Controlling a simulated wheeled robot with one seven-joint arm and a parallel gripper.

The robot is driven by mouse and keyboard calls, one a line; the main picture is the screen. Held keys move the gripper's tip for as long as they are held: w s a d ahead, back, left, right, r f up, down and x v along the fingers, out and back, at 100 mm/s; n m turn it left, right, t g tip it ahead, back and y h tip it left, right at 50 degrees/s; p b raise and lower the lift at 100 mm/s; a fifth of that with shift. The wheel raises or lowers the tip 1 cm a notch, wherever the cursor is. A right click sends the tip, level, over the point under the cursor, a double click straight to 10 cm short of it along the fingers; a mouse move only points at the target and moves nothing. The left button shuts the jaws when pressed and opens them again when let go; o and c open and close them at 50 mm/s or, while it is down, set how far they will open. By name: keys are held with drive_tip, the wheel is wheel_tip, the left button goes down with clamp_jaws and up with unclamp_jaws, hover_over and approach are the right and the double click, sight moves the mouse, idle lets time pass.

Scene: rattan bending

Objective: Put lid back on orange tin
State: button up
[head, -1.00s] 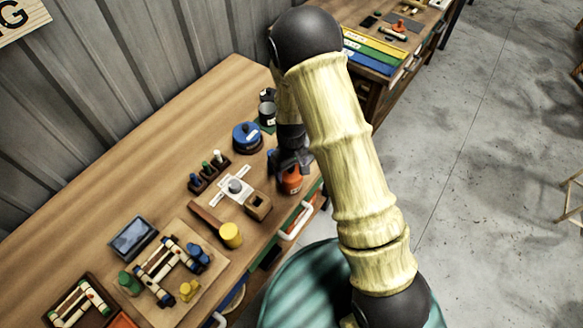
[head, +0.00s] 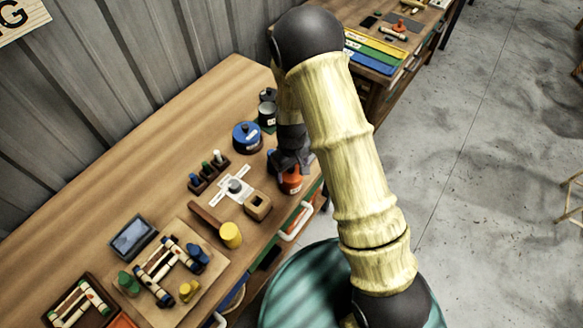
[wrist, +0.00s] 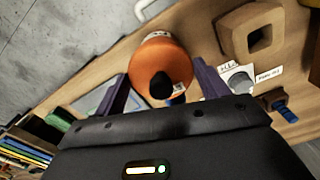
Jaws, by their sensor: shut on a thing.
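The orange tin (head: 291,185) stands near the front edge of the workbench, with a pale label on its side. My gripper (head: 288,160) is directly above it and hides its top in the head view. In the wrist view, the round orange lid (wrist: 155,55) with a black knob (wrist: 162,86) lies between the two fingers of my gripper (wrist: 157,72). The fingers are shut on the lid. I cannot tell whether the lid rests on the tin or is just above it.
A blue lidded tin (head: 247,137) and a dark grey canister (head: 266,113) stand behind. The bench's front edge is close.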

drive_tip(key=shift+f, duration=0.1)
idle(0.8)
drive_tip(key=o, duration=1.1)
drive_tip(key=shift+c, duration=0.2)
drive_tip(key=shift+r+p, duration=2.5)
drive_tip(key=shift+r, duration=1.05)
clamp_jaws()
